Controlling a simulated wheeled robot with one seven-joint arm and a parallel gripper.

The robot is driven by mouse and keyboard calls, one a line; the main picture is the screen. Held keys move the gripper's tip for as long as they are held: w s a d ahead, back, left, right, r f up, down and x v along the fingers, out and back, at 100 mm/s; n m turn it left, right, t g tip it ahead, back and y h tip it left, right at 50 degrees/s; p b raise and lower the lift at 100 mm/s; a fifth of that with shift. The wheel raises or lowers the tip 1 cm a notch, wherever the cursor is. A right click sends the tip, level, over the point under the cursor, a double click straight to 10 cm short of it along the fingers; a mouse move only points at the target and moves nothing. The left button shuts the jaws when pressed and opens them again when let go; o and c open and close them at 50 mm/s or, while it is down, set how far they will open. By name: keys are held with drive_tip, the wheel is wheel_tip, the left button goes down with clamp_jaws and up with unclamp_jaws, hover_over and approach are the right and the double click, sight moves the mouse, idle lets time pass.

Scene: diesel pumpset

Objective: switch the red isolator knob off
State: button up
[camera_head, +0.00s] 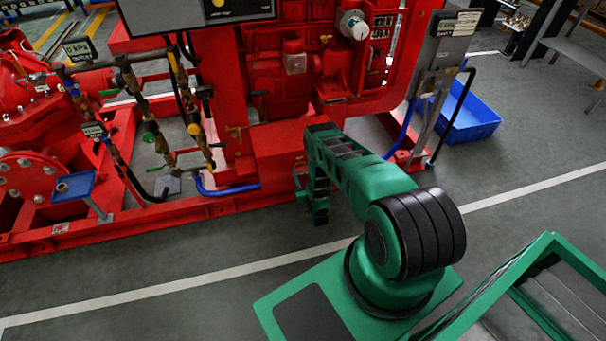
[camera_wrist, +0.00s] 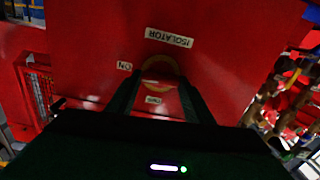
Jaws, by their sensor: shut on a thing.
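In the wrist view, my gripper (camera_wrist: 158,82) reaches to the red isolator panel (camera_wrist: 220,75). Its two dark fingers are shut on the red isolator knob (camera_wrist: 160,74), which is largely hidden between them. A yellowish ring (camera_wrist: 158,60) shows around the knob. The ISOLATOR label (camera_wrist: 169,38) appears upside down above it in the picture. The ON label (camera_wrist: 124,66) is to the left, and a small label (camera_wrist: 153,100) shows between the fingers. In the head view, my gripper (camera_head: 298,182) is at the low red base of the pumpset; the knob is not clearly visible there.
The red diesel engine (camera_head: 295,65) stands behind the base. Pipes and gauges (camera_head: 150,125) are to the left. A grey control box (camera_head: 448,40) and a blue bin (camera_head: 470,118) are to the right. The grey floor (camera_head: 190,262) in front is clear.

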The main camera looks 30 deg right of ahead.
drive_tip(key=n, duration=1.3)
drive_tip(key=shift+a+f, duration=0.2)
drive_tip(key=shift+a, duration=0.1)
drive_tip(key=shift+a+n, duration=0.1)
drive_tip(key=shift+n, duration=1.5)
drive_tip(key=shift+f, duration=0.1)
drive_tip(key=o, duration=0.9)
drive_tip(key=shift+o, duration=0.8)
drive_tip(key=v, duration=1)
drive_tip(key=shift+s, duration=0.3)
